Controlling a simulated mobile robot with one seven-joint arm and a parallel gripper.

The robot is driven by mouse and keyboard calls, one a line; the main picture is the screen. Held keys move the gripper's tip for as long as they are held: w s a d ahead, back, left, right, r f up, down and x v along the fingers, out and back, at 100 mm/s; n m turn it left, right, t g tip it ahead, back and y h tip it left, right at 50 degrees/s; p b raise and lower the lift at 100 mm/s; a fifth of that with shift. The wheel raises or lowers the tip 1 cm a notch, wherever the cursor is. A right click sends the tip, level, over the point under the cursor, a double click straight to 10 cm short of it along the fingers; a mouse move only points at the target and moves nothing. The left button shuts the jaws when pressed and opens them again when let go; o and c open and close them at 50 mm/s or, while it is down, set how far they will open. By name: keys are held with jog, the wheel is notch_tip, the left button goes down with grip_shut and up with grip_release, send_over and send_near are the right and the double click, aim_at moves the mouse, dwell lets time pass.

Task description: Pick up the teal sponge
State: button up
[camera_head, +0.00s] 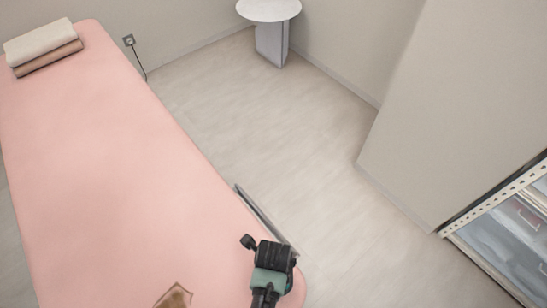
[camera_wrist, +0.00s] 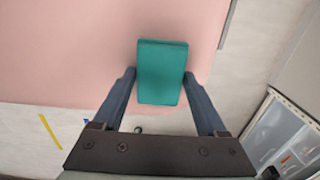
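The teal sponge (camera_wrist: 162,72) is a rectangular block in the upper middle of the wrist view. It lies between the two fingertips of my gripper (camera_wrist: 160,74). The fingers run along its left and right sides, very close to it. I cannot tell whether they press on it, or whether it rests on the pink bed or hangs just above it. In the head view my gripper (camera_head: 266,246) is over the near right corner of the bed. I cannot make out the sponge there.
The pink bed (camera_head: 120,150) fills the left, with folded towels (camera_head: 42,45) at its far end. A brown item (camera_head: 175,296) lies near the bottom edge. A round side table (camera_head: 269,10) stands at the back. A shelf unit (camera_head: 495,205) stands right. The floor (camera_head: 290,130) between is clear.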

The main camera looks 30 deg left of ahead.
jog(key=c, duration=0.8)
notch_tip(320, 180, up, 10)
jog(key=p, duration=0.1)
jog(key=shift+p, duration=0.35)
